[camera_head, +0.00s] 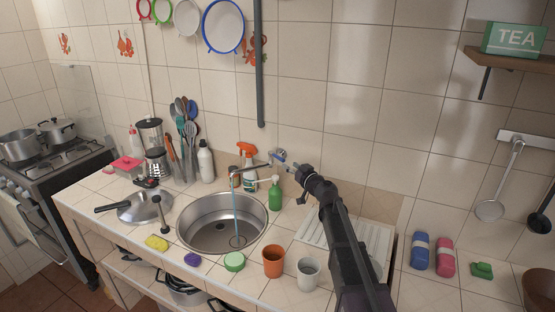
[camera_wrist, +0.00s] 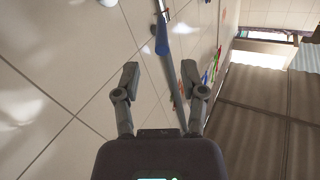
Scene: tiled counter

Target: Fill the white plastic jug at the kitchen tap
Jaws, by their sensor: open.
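The kitchen tap (camera_head: 256,167) comes out of the tiled wall over the round steel sink (camera_head: 200,238). A thin blue stream of water (camera_head: 236,208) falls from its spout into the sink. A blue part of the tap, apparently its handle (camera_head: 278,155), shows by the wall. My gripper (camera_head: 291,163) is just right of this handle. In the wrist view my gripper (camera_wrist: 160,82) is open with nothing between its fingers, and the blue piece (camera_wrist: 162,42) lies beyond the fingertips. I cannot make out a white plastic jug in either view.
An orange cup (camera_head: 273,262) and a pale cup (camera_head: 308,272) stand at the counter's front. A green soap bottle (camera_head: 275,193) and a spray bottle (camera_head: 249,172) stand close behind the sink. A white bottle (camera_head: 205,162) stands further left.

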